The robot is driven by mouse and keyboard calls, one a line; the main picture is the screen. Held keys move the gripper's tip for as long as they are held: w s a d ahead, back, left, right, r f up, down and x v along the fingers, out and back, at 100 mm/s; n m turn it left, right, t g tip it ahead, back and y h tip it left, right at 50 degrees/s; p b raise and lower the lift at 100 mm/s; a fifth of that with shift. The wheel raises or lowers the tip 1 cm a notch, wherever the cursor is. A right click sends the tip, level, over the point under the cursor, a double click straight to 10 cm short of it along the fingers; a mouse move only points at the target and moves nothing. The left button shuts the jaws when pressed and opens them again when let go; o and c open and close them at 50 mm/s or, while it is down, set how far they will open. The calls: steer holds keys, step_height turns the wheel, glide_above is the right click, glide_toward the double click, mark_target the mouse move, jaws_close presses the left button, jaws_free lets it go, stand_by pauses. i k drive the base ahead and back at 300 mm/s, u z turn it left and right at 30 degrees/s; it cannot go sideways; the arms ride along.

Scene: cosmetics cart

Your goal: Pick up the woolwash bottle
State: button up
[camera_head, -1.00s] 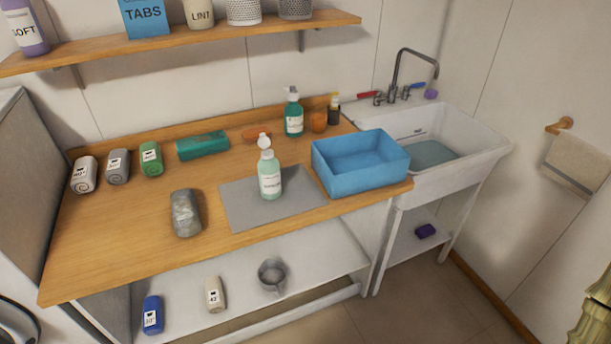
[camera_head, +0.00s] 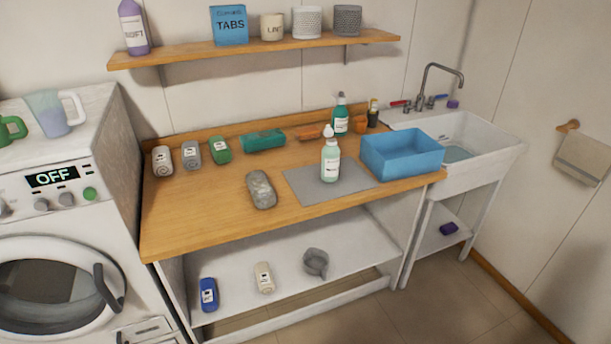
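A pale green bottle (camera_head: 330,160) with a white cap and a white label stands upright on a grey mat (camera_head: 300,184) on the wooden counter. Its label is too small to read, so I cannot confirm that it is the woolwash. A darker teal bottle (camera_head: 341,121) with a label stands behind it near the back edge. A purple bottle (camera_head: 133,28), with a label partly reading "SOFT", stands on the wall shelf. My gripper is not in view.
A blue bin (camera_head: 402,166) stands right of the mat, beside the white sink (camera_head: 486,158). A grey roll (camera_head: 261,190) lies left of the mat. A washing machine (camera_head: 62,260) adjoins the counter's left end.

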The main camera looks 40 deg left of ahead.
mark_target(330, 154)
steer(key=k, duration=0.3)
steer(key=u, duration=0.75)
